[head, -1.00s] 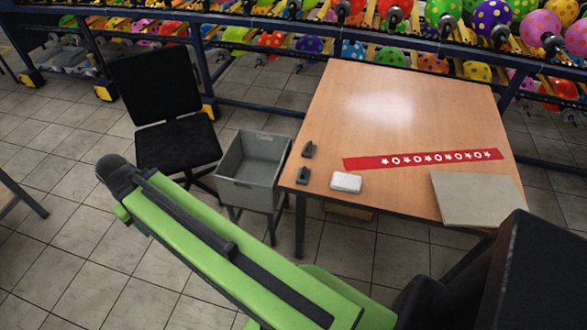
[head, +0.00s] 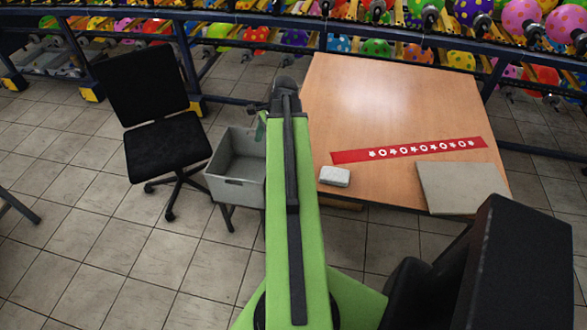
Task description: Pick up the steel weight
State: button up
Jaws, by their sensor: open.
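I cannot pick out a steel weight for sure in the head view. Two small dark objects that stood on the table's left edge a second ago are now hidden behind my green arm; I cannot tell whether one is the weight. My gripper's jaws do not show; only the dark upper end of the arm and a small dark and green part beside it are visible, between the grey bin and the table (head: 400,100).
A white block (head: 335,176), a red strip with white shapes (head: 408,150) and a grey board (head: 462,187) lie on the table. A grey bin (head: 236,187) stands left of it, a black chair (head: 165,145) farther left. The table's far half is clear.

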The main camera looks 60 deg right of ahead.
jog(key=s+d+r+m+t, duration=0.2)
jog(key=s+d+m, duration=0.6)
jog(key=s+d, duration=0.3)
jog(key=b+x, duration=0.3)
jog(key=x, duration=0.1)
jog(key=s+b+x, duration=0.1)
jog(key=b+x, duration=0.2)
jog(key=b, duration=0.1)
jog(key=s+a+b+x, duration=0.1)
jog(key=b+x, duration=0.2)
jog(key=x, duration=0.1)
jog(key=shift+w+f, duration=0.15)
jog(key=shift+f, duration=0.5)
jog(key=shift+w+f+b, duration=0.2)
jog(key=shift+f+b, duration=0.1)
jog(key=shift+b, duration=0.2)
jog(key=b+x, duration=0.5)
jog(key=shift+a+f, duration=0.1)
jog(key=shift+f, duration=0.1)
jog(key=shift+r, duration=0.15)
grip_shut()
jog(key=shift+r+p, duration=0.1)
jog(key=shift+p, duration=0.2)
